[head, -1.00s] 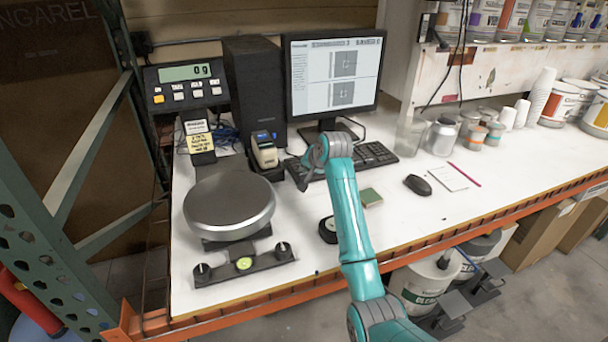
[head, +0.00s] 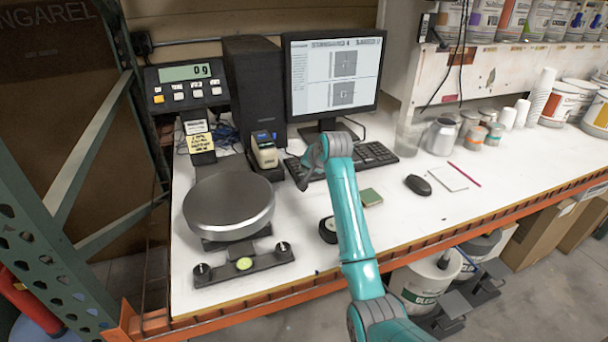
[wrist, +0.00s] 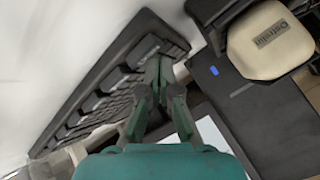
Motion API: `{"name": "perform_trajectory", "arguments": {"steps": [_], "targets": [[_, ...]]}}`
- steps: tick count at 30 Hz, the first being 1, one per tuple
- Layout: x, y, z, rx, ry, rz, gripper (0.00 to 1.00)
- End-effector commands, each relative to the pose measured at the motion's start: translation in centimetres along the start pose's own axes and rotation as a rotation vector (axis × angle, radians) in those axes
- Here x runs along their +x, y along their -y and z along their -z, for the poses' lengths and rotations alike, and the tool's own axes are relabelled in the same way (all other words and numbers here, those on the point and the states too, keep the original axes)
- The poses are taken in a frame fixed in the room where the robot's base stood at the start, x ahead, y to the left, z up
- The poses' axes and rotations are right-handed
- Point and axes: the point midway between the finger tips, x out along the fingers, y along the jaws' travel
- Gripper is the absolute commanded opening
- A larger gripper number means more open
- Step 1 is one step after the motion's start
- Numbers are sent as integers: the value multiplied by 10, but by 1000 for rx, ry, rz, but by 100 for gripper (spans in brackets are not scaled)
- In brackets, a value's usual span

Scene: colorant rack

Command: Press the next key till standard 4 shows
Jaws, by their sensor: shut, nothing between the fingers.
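The monitor (head: 333,75) stands at the back of the bench and shows two stacked grey panels under a heading line. The number in the heading is too small to read surely. The black keyboard (head: 375,155) lies in front of it, its left part partly behind my arm. In the wrist view my gripper (wrist: 158,68) is shut and empty, with its fingertips at the end of the keyboard (wrist: 100,100), over or on its keys. I cannot tell whether a key is pressed down. The key under the fingertips is hidden.
A device with a cream top (head: 265,152) stands just left of the keyboard, close to my gripper. A scale with a round pan (head: 229,204) is at the left. A mouse (head: 418,185), notepad (head: 450,177) and several jars lie to the right.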

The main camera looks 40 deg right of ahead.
Motion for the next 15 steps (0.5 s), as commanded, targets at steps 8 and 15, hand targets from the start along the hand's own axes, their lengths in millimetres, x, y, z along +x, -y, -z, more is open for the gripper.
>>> {"name": "perform_trajectory", "arguments": {"steps": [8, 15], "targets": [[-6, 4, 4, 0, 0, 0, 0], [-7, 5, 5, 0, 0, 0, 0]]}}
